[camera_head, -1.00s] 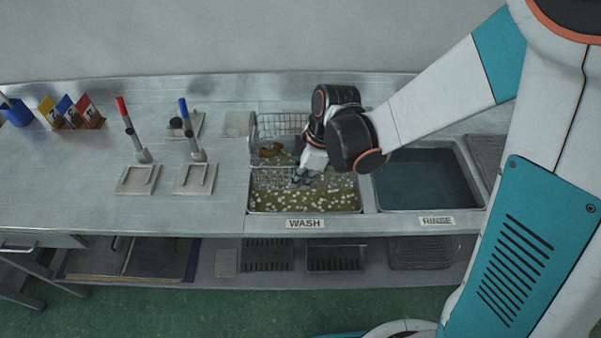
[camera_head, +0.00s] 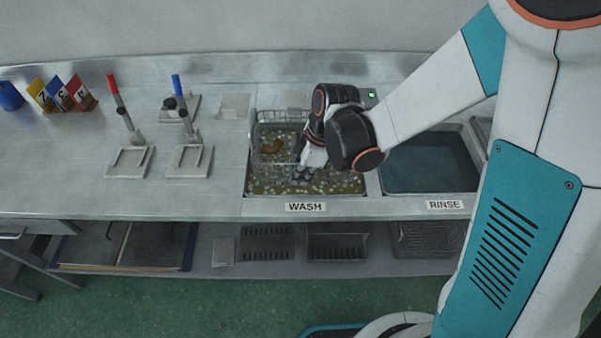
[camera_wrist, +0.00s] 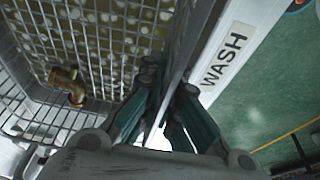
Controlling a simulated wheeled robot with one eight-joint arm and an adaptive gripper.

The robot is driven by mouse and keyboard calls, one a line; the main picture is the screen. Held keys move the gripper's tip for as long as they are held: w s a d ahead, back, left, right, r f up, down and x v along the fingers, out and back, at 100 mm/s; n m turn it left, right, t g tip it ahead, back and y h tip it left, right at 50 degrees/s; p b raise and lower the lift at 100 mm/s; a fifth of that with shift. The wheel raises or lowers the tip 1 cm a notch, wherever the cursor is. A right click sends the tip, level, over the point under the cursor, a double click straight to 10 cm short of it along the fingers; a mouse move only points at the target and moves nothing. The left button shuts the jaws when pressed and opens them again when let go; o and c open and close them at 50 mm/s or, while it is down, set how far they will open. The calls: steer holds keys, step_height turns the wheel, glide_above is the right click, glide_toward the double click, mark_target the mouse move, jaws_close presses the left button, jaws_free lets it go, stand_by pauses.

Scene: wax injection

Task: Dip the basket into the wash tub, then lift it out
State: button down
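The wire basket (camera_head: 256,143) is inside the wash tub (camera_head: 247,181), low among pale floating bubbles on murky yellow-brown liquid. A brass-coloured part (camera_head: 273,147) lies in the basket; it also shows through the mesh in the wrist view (camera_wrist: 68,85). My gripper (camera_head: 304,172) is at the basket's right side, over the tub. In the wrist view its fingers (camera_wrist: 166,108) are closed around a thin upright piece at the basket's side. The exact grip spot and the basket's underside are hard to see.
The rinse tub (camera_head: 430,165) with dark blue liquid is to the right. Red-handled (camera_head: 118,105) and blue-handled (camera_head: 182,102) tools on stands, and coloured number cards (camera_head: 60,93), stand left. The steel counter (camera_head: 60,160) is clear at left front. A lower shelf (camera_head: 215,262) holds trays.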

steer(key=shift+f+b, duration=2.5)
steer(key=shift+f, duration=0.5)
stand_by(5.0)
